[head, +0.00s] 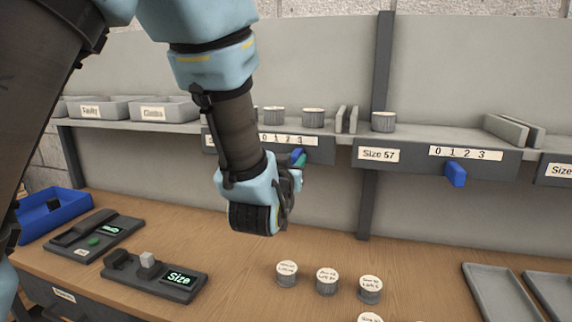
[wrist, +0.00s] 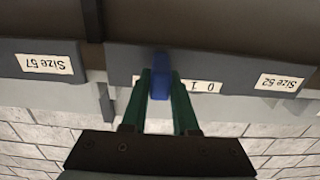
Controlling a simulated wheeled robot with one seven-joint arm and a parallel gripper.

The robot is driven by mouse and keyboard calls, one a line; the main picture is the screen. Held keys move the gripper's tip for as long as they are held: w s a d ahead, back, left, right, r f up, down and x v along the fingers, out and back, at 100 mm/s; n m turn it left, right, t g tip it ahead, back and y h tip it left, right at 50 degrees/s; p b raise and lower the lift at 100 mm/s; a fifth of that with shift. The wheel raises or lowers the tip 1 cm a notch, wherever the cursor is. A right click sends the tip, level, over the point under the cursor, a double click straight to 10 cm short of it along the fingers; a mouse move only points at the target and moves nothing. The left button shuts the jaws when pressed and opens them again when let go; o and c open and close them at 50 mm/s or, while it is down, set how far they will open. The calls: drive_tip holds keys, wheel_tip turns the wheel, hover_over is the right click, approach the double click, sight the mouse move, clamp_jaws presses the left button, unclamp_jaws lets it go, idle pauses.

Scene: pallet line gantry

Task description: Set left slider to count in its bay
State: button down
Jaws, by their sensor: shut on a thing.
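The left slider is a blue tab (head: 300,153) on the front rail of the left bay, under its 0–3 number strip (head: 288,139). It also shows in the wrist view (wrist: 160,82), upside down, beside the digits 0 and 1. The fingers hide the digits farther along, so its exact setting cannot be read. My gripper (wrist: 161,76) has its green fingers shut on the slider, one on each side. In the left bay, two grey cans (head: 313,117) show; my arm hides part of the bay. The wrist view shows this bay's label (wrist: 279,82) as Size 52.
The Size 57 bay to the right has one can (head: 383,121) and its own blue slider (head: 456,174). Cans with white lids (head: 327,281) stand on the bench (head: 235,275). Grey trays (head: 503,292), a blue bin (head: 62,214) and two dark devices lie around.

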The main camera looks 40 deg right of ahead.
drive_tip(key=c, duration=0.7)
unclamp_jaws()
drive_tip(key=shift+s+d, duration=0.15)
drive_tip(key=shift+s, duration=0.1)
drive_tip(key=b+v, duration=0.4)
drive_tip(key=v, duration=0.1)
drive_tip(key=b+v, duration=0.2)
drive_tip(key=v, duration=0.1)
drive_tip(key=shift+a+f, duration=0.2)
drive_tip(key=shift+f, duration=0.15)
drive_tip(key=b+v, duration=0.1)
drive_tip(key=b, duration=0.3)
drive_tip(key=b+v, duration=0.1)
drive_tip(key=b, duration=0.3)
drive_tip(key=shift+s+a+r, duration=0.1)
drive_tip(key=shift+a+r, duration=0.05)
drive_tip(key=shift+r, duration=0.1)
